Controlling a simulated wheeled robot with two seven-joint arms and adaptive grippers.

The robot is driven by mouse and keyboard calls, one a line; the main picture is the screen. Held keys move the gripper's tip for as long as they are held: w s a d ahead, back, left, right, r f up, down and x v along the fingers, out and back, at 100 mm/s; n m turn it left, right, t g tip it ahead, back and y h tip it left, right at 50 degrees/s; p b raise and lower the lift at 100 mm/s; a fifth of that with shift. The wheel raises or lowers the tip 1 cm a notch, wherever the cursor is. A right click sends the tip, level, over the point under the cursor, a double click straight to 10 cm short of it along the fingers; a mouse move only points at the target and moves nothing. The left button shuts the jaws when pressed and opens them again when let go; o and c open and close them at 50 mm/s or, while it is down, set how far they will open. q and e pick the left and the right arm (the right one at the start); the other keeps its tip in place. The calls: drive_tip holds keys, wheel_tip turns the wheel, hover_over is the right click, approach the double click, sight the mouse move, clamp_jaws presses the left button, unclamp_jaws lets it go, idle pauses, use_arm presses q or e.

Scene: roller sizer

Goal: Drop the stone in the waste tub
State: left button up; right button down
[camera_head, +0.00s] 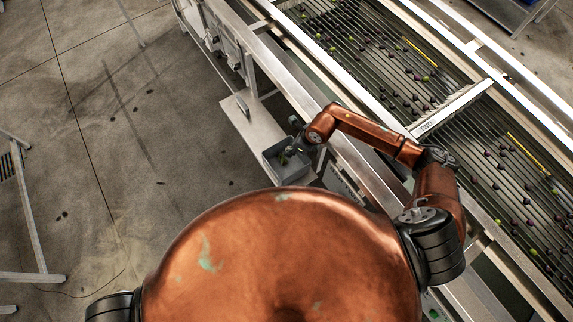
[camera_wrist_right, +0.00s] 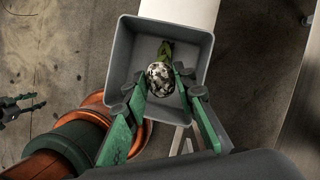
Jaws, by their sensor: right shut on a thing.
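The stone (camera_wrist_right: 160,78), pale with dark speckles, sits between the green fingers of my right gripper (camera_wrist_right: 161,88). The gripper is shut on it, above the opening of the waste tub. The tub (camera_wrist_right: 125,55) is a grey square open box, and a green leaf lies inside it beyond the stone. In the head view the tub (camera_head: 273,172) stands beside the machine, with my right gripper (camera_head: 292,148) over it; the stone is too small to make out there. A small dark shape at the left edge of the right wrist view may be my left gripper (camera_wrist_right: 22,103).
The tub stands on a narrow pale ledge (camera_head: 243,128) along the roller sizer's metal frame. The rollers (camera_head: 385,75) carry many dark and green fruits. A metal stand (camera_head: 30,215) is at the left. The concrete floor between is mostly open, with a few dark fruits.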

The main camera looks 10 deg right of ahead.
drive_tip(key=c, duration=1.5)
unclamp_jaws()
drive_tip(key=v, duration=1.2)
drive_tip(key=shift+a, duration=0.15)
